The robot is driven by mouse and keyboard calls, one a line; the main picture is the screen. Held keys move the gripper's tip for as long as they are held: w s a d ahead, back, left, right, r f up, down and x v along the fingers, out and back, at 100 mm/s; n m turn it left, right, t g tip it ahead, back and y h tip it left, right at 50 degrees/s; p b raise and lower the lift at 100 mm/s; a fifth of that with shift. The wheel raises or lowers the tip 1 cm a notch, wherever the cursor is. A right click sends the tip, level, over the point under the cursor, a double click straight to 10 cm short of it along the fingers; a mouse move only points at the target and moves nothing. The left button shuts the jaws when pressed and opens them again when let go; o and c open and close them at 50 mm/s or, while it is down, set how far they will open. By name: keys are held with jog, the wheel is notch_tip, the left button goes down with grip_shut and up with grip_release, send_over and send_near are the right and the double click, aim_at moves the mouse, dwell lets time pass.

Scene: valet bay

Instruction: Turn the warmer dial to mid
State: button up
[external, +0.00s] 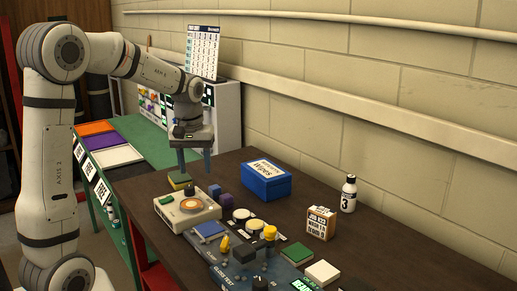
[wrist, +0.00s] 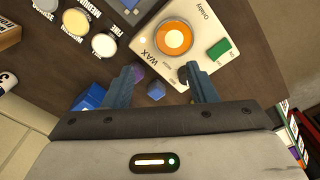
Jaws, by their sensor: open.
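The warmer is a cream box marked WAX (external: 180,217) on the dark table; it also shows in the wrist view (wrist: 151,35). An orange disc with a pale ring (wrist: 173,38) and a green block-like part (wrist: 219,48) sit on its top. A small dark round piece, seemingly the dial (wrist: 183,73), shows at the warmer's near edge in the wrist view, right beside my right fingertip and partly hidden by it. Its setting cannot be read. My gripper (external: 195,173) is open and empty, pointing down above the warmer's far side; its fingers (wrist: 162,72) stand apart.
A blue wipes box (external: 267,183), a small carton (external: 320,222) and a bottle (external: 348,194) stand to the right.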

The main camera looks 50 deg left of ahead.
aim_at(189, 187)
jog(key=a+f+n, duration=0.1)
jog(key=a, duration=0.2)
jog(key=w+a+f+n, duration=0.1)
jog(key=a, duration=0.2)
jog(key=a+f+n, duration=0.1)
jog(key=a, duration=0.2)
jog(key=shift+w+g, duration=0.3)
jog(key=shift+w, duration=0.05)
notch_tip(189, 187, down, 8)
jog(key=shift+r+p, duration=0.1)
jog(key=shift+p, duration=0.4)
jog(key=c, duration=1)
